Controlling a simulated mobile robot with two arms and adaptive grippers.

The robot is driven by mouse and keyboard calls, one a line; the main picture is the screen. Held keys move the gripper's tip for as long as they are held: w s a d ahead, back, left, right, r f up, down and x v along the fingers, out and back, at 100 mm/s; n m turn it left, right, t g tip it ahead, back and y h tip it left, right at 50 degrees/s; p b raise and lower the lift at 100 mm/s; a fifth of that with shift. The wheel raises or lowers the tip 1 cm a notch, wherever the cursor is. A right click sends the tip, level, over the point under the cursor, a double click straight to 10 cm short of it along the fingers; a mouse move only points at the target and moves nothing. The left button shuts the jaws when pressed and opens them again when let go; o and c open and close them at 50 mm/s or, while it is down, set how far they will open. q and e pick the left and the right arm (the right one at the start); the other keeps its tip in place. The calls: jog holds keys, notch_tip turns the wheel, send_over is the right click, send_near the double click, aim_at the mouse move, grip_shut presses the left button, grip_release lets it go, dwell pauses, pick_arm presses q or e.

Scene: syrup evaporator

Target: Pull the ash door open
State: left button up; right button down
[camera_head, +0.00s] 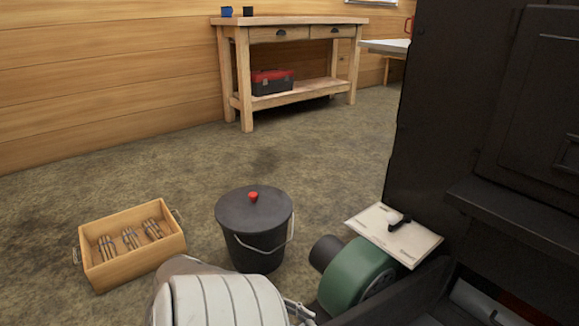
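The black evaporator (435,115) stands at the right, with a dark ledge (510,212) along its front. A framed panel with a handle (545,100) is on its upper front; I cannot tell it is the ash door. Below the ledge, a dark flat part (400,300) slants out at the bottom edge; I cannot tell whether it is the ash door. My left arm, white and grey, comes in at the bottom. Only a small metal part of my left gripper (299,310) may show, and its fingers are hidden or cut off. My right gripper does not show clearly.
A lidded black bucket (257,215) and a wooden crate of bundled sticks (140,265) stand on the floor. A workbench (290,20) is behind; the floor between is clear.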

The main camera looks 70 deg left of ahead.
pick_arm(q)
jog(key=shift+f+v, duration=0.15)
jog(key=shift+v, duration=0.85)
jog(key=shift+f+v, duration=0.15)
jog(key=shift+v, duration=0.85)
